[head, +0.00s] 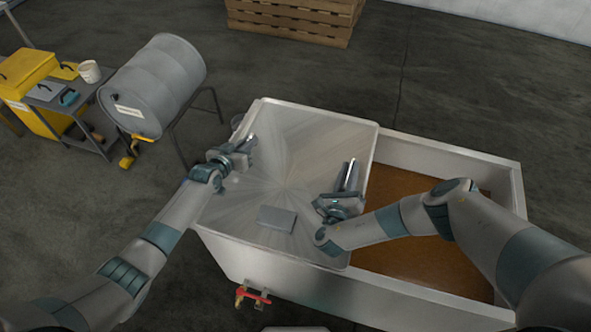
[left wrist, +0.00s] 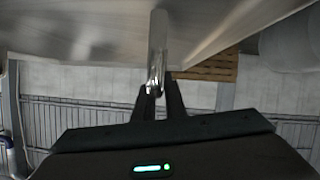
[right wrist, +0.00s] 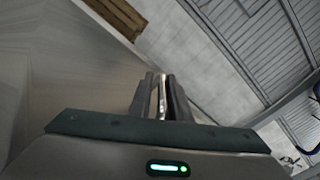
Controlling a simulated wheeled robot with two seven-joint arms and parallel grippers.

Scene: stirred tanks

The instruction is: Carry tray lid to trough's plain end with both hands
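The tray lid (head: 290,170) is a broad brushed-metal sheet over the left part of the trough (head: 440,290). I cannot tell whether it rests on the rim or is held just above it. My left gripper (head: 247,146) is at the lid's left side, shut on a shiny bar handle, which also shows in the left wrist view (left wrist: 158,50). My right gripper (head: 350,172) is near the lid's right side, shut on another bar handle; this one shows between the fingers in the right wrist view (right wrist: 159,98).
The trough's right part is open, with brown contents (head: 410,180). A red-handled valve (head: 253,294) sticks out of its front. A grey drum (head: 160,80) on a stand and a cart with yellow bins (head: 28,70) stand left. A wooden pallet (head: 295,18) lies behind.

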